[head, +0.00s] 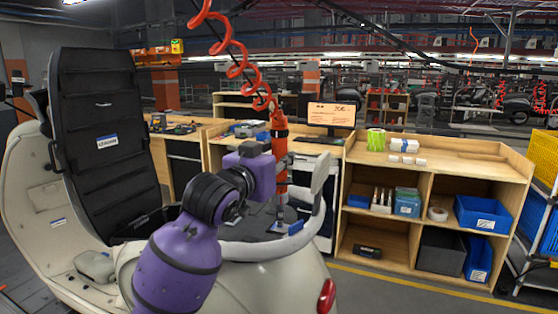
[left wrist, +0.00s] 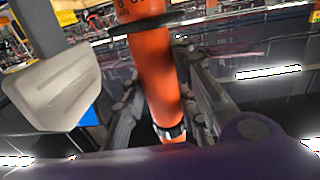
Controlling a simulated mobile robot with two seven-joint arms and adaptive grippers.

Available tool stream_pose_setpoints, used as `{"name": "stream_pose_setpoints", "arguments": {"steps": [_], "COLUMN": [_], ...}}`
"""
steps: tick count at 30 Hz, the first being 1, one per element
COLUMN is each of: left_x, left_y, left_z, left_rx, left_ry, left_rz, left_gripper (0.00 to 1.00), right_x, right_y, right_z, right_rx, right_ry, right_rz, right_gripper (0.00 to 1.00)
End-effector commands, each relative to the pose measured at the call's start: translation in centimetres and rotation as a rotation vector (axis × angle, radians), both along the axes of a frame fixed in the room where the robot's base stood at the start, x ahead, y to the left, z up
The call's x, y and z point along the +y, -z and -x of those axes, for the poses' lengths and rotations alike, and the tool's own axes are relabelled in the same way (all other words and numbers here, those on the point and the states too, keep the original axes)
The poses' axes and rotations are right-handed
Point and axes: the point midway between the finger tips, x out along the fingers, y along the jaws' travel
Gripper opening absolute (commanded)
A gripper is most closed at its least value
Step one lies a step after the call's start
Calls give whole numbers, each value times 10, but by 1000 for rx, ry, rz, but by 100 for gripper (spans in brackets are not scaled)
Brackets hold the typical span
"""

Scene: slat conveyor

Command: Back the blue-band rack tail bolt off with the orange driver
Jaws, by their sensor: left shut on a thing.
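The orange driver (head: 281,160) stands upright over the rear of the cream scooter, hanging from a red coiled hose (head: 236,70). My left gripper (head: 277,168) is shut on its orange body. In the left wrist view the driver (left wrist: 152,70) runs between the two grey fingers of my gripper (left wrist: 165,105). The driver's lower end reaches down toward the pale rack (head: 250,248) near a blue band (head: 294,228). I cannot tell whether its tip touches a bolt. The bolt itself is too small or hidden. My right gripper is out of view.
The scooter's black seat (head: 105,140) is raised at the left. A wooden shelf bench (head: 440,170) with blue bins stands behind at right, and a monitor (head: 331,114) stands on a bench behind the driver. Yellow and blue crates (head: 545,158) line the right edge.

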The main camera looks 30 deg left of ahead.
Motion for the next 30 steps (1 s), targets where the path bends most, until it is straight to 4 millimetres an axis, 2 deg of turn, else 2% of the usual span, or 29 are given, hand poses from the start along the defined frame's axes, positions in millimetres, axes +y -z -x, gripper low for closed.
{"name": "stream_pose_setpoints", "arguments": {"steps": [7, 24, 30], "left_x": [0, 1, 1], "left_y": [-5, -48, -56], "left_z": [0, 0, 0], "left_rx": [-1, -1, 0], "left_ry": [0, -1, -1], "left_rz": [0, 0, 0], "left_gripper": [0, 0, 0], "right_x": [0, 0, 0], "right_y": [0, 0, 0], "right_z": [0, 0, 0], "right_rx": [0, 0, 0], "right_ry": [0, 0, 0], "right_rz": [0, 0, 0], "right_gripper": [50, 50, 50]}}
